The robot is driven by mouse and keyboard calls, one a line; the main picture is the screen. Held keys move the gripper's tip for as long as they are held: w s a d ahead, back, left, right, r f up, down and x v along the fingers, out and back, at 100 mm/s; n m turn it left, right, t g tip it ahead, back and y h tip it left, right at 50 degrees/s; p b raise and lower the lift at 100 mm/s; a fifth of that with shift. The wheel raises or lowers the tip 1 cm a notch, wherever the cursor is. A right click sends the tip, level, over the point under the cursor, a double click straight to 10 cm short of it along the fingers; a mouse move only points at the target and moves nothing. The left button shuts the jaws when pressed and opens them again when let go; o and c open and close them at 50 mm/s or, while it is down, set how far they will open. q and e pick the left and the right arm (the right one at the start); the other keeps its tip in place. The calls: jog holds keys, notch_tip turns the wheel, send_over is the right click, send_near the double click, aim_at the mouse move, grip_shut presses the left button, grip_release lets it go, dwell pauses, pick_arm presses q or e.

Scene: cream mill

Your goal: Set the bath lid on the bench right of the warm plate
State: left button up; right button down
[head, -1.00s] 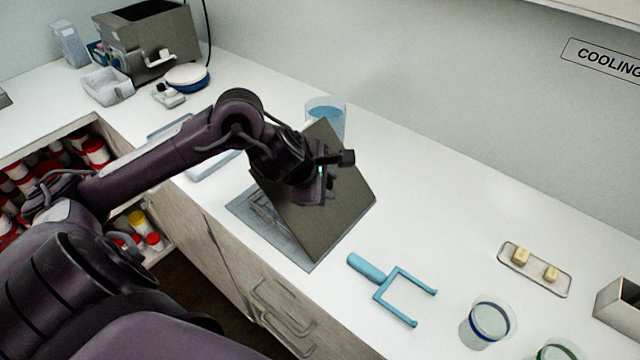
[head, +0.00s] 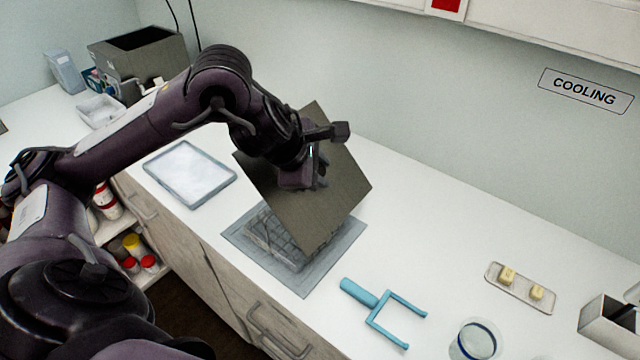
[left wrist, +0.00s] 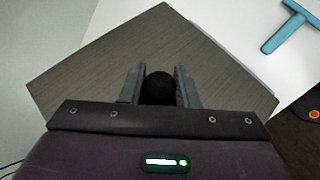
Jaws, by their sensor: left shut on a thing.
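The bath lid is a flat grey-brown square plate (head: 332,200) with a dark knob (left wrist: 160,87). My left gripper (head: 314,166) is shut on the knob, and its two fingers flank it in the left wrist view (left wrist: 160,80). The lid hangs tilted above a grey mat (head: 310,281) that bears a wire rack (head: 272,238), hiding part of both. An open grey box (head: 150,65), which looks like the bath, stands at the back left. I cannot tell for sure which thing is the warm plate. My right gripper is not in view.
A framed white tray (head: 190,172) lies left of the mat. A blue fork-shaped tool (head: 365,296) lies right of it. Further right are a glass dish (head: 475,340), a small tray (head: 520,288) with two yellowish pieces and a metal box (head: 612,322). The bench behind the fork is clear.

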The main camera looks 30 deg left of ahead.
pick_arm(q)
notch_tip(320, 180, up, 8)
jog(key=p, duration=0.4)
notch_tip(320, 180, up, 3)
jog(key=p, duration=0.2)
jog(key=shift+f+p, duration=0.2)
jog(key=shift+p, duration=0.1)
